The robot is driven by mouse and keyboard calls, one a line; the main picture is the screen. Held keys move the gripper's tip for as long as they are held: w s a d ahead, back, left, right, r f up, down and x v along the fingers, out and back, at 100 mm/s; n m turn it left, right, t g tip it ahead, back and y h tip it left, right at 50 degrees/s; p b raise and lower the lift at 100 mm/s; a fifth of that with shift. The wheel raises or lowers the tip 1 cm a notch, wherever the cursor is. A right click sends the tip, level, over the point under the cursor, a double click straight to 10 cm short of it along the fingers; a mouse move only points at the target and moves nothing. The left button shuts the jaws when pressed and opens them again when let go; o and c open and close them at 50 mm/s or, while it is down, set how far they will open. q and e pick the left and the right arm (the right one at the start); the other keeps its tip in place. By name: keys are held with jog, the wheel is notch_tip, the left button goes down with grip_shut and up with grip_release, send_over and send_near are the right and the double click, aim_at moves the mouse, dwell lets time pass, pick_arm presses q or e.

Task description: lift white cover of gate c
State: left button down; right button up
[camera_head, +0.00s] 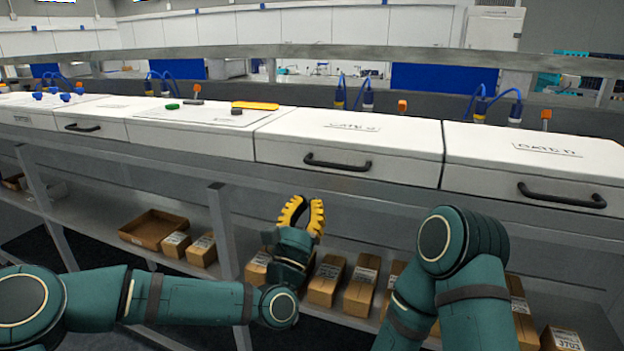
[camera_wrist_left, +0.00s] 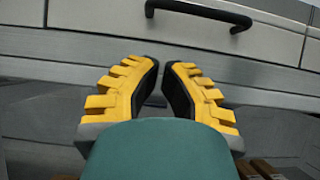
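The white cover of gate C (camera_head: 335,132) is closed on the bench, with a worn label on its top. Its black bar handle (camera_head: 337,162) is on the front face, and a black handle also shows at the top of the left wrist view (camera_wrist_left: 198,10). My left gripper (camera_head: 307,203) is below and a little left of that handle, apart from it, pointing up. Its yellow fingers (camera_wrist_left: 161,66) are slightly parted with nothing between them. My right arm shows at the right, but its gripper is out of view.
Gate D's cover (camera_head: 540,160) adjoins on the right. Other white covers continue left, with a yellow piece (camera_head: 255,105) and small blocks on top. A lower shelf holds several cardboard boxes (camera_head: 327,280) and an open carton (camera_head: 153,229). A grey post (camera_head: 222,235) stands left of my gripper.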

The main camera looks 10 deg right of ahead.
aim_at(320, 157)
pick_arm(q)
jog(key=r, duration=0.1)
jog(key=w+r, duration=0.1)
jog(key=d+r, duration=0.1)
jog(key=shift+w+d+r, duration=0.1)
jog(key=shift+w+r, duration=0.15)
jog(key=shift+w, duration=0.15)
jog(key=shift+w+r, duration=0.15)
jog(key=shift+r, duration=0.55)
jog(key=shift+r, duration=0.1)
